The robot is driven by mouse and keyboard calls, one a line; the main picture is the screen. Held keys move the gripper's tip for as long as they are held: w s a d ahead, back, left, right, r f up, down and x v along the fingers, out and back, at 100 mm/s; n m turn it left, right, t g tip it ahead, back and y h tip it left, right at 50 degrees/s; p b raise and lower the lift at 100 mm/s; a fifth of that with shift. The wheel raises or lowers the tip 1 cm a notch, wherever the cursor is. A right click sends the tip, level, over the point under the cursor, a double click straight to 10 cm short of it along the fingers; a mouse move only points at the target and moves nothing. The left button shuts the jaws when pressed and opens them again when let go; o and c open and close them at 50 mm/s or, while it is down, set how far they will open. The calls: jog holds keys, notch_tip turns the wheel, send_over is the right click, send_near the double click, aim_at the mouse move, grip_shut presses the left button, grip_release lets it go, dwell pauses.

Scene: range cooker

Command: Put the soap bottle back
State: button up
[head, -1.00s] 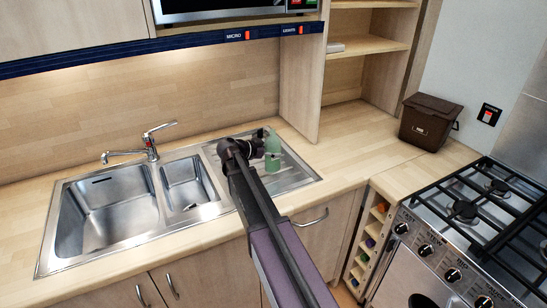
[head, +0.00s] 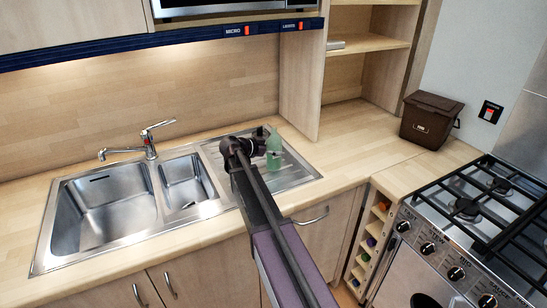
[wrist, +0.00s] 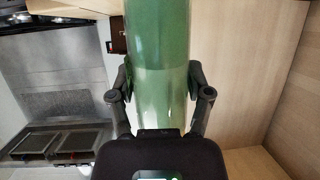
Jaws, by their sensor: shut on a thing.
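The green soap bottle (head: 274,153) shows in the head view above the ribbed drainer of the steel sink unit (head: 296,176), at its back right. I cannot tell whether its base touches the drainer. My gripper (wrist: 158,75) is shut on the bottle, with one finger on each side. In the head view my arm partly hides the gripper and the bottle's left side.
The tap (head: 150,142) and two sink bowls lie to the left. A wooden shelf unit (head: 368,45) stands at the back right. A brown bin (head: 430,122) stands on the right counter (head: 370,140), beside the hob (head: 470,205). The counter before the shelves is clear.

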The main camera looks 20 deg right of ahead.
jog(key=shift+f+b, duration=0.4)
jog(key=shift+f, duration=0.4)
jog(key=o, duration=1.3)
jog(key=shift+f, duration=0.1)
jog(key=shift+r, duration=0.25)
jog(key=p+v, duration=0.4)
jog(key=v, duration=0.8)
jog(key=shift+p, duration=0.3)
jog(key=shift+s+f, duration=0.1)
jog(key=shift+f, duration=0.05)
